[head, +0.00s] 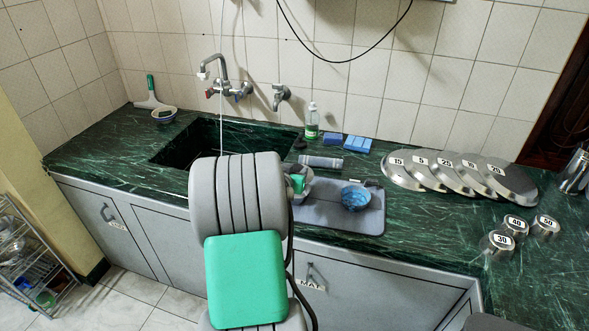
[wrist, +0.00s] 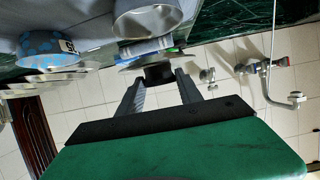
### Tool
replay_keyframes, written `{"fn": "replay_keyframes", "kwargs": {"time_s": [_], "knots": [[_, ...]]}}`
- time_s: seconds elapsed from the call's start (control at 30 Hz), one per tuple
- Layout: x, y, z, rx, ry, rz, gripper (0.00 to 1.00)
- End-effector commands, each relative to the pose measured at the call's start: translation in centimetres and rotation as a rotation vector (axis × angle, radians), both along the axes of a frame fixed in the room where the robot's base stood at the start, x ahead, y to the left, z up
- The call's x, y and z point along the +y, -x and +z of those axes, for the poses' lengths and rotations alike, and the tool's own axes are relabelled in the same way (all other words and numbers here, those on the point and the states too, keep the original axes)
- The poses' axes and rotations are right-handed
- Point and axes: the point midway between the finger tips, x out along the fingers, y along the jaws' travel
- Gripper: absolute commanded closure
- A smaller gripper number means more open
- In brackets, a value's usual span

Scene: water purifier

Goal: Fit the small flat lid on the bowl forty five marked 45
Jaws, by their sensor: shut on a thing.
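In the wrist view, which is turned nearly upside down, my gripper (wrist: 160,80) is shut on the black knob (wrist: 158,73) of a small flat lid (wrist: 135,62), seen nearly edge-on. A plain steel bowl (wrist: 148,18) shows close beyond the lid; the gap between them is hard to judge. A blue patterned bowl (wrist: 40,58) stands to one side with a white label I cannot read. In the head view the blue bowl (head: 356,197) sits on the grey mat (head: 320,215). The steel bowl (head: 304,180) is mostly behind my arm, which also hides the fingertips and held lid.
Large lids (head: 455,175) overlap along the counter at right, with small steel pieces marked 30 (head: 497,243), 40 and 50 before them. A rolled cloth (head: 320,161), blue sponges (head: 357,144) and a soap bottle (head: 312,122) stand behind the mat. The sink (head: 215,140) is at left.

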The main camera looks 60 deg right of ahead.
Motion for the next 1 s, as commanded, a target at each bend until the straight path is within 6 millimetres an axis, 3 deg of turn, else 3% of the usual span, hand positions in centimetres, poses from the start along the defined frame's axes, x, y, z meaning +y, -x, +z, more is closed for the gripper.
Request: {"fn": "replay_keyframes", "kwargs": {"time_s": [0.43, 0.87, 0.9, 1.0], "knots": [[0.0, -0.1, -4.6, -0.001, 0.002, 0.001, 0.99], [0.1, 0.0, -5.5, 0.001, -0.005, 0.001, 0.99], [0.1, 0.0, -5.5, 0.001, -0.006, 0.001, 0.56], [0.1, 0.0, -5.5, 0.001, -0.005, 0.001, 0.48]]}}
